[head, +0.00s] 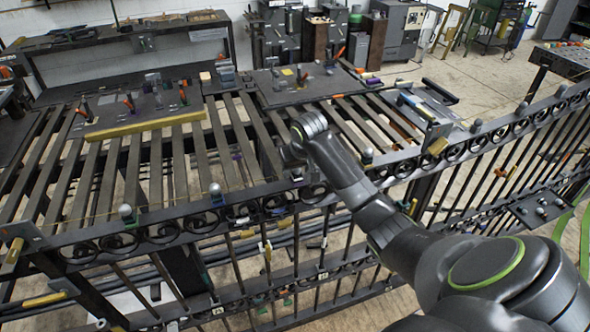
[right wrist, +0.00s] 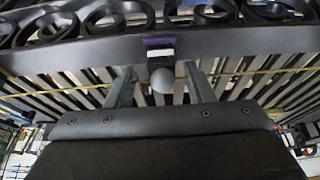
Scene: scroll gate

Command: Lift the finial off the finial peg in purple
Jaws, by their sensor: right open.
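In the right wrist view a grey ball finial (right wrist: 162,80) stands at the purple-marked peg (right wrist: 158,42) on the gate's dark rail. My right gripper (right wrist: 161,86) is open, with one finger on each side of the finial. I cannot tell whether either finger touches it. In the head view my right gripper (head: 295,155) is over the gate's top rail near the middle. The arm hides this finial and the purple mark there. My left gripper is not in view.
The scroll gate (head: 160,236) runs across the front, with other ball finials along its top, such as one at left (head: 125,212) and one at right (head: 367,155). A slatted table (head: 60,185) with clamps and a yellow bar (head: 145,127) lies behind it.

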